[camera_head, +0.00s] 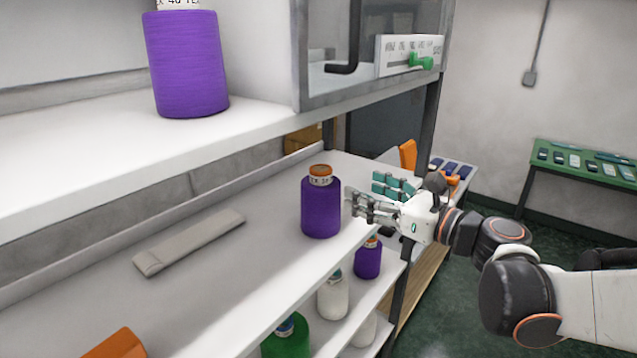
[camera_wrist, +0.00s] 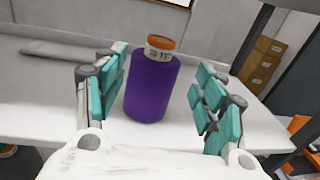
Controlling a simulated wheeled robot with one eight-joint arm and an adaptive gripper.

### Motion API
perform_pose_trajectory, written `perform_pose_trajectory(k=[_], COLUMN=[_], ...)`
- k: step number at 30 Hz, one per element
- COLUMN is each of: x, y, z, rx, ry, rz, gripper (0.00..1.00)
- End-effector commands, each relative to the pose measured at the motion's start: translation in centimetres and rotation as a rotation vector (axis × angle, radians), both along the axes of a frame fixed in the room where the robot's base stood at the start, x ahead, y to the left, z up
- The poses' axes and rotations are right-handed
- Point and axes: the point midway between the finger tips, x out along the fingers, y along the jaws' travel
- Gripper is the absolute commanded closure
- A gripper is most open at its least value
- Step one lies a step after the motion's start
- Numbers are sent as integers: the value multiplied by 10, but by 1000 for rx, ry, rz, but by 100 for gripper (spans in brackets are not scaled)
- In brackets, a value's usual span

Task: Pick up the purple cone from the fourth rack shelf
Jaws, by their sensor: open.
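A purple cone (camera_head: 321,207) with an orange top and a white label stands upright on a white rack shelf (camera_head: 262,240). It also shows in the wrist view (camera_wrist: 152,88), upright between the finger pads. My gripper (camera_head: 362,205) is just right of the cone in the head view, with its fingers pointing at it. In the wrist view the gripper (camera_wrist: 160,103) is open, with a teal-padded finger on each side of the cone. Gaps show between the cone and both pads, the wider one on the right.
A larger purple cone (camera_head: 187,62) stands on the shelf above. A flat grey bar (camera_head: 190,242) and an orange object (camera_head: 117,344) lie on the cone's shelf. Below are a purple cone (camera_head: 368,260), a white one (camera_head: 333,295) and a green one (camera_head: 287,337). A dark rack post (camera_head: 418,120) stands nearby.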

Motion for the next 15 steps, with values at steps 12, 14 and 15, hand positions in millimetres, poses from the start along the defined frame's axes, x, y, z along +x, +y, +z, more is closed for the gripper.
perform_pose_trajectory(k=[12, 14, 15], x=[47, 52, 54], y=[45, 51, 53], z=[2, 2, 2], rx=[25, 25, 25], ry=[7, 6, 6], rz=[0, 1, 0], gripper=[36, 36, 36])
